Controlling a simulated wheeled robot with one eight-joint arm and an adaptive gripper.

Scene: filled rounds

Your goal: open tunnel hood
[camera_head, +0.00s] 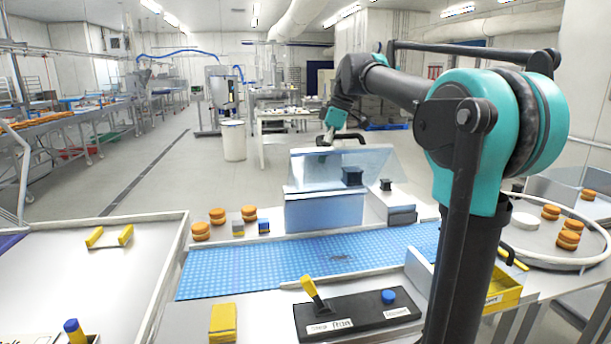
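The tunnel hood (320,169) is a clear, bluish cover over the blue tunnel body (325,213), which stands across the blue belt (265,264). A dark bar handle (352,138) shows at the hood's top edge. My gripper (327,140) is at the far end of my arm, pointing down by the left end of this handle. It is small here, and I cannot tell whether its fingers touch the handle or are shut. A dark block (352,176) shows through the clear cover. How far the hood is raised is hard to judge.
Several filled rounds (217,216) and small blocks (238,227) stand behind the belt. A black control box (355,314) with a yellow lever (314,293) and blue button (388,296) is in front. A round tray (535,258) with more rounds is right.

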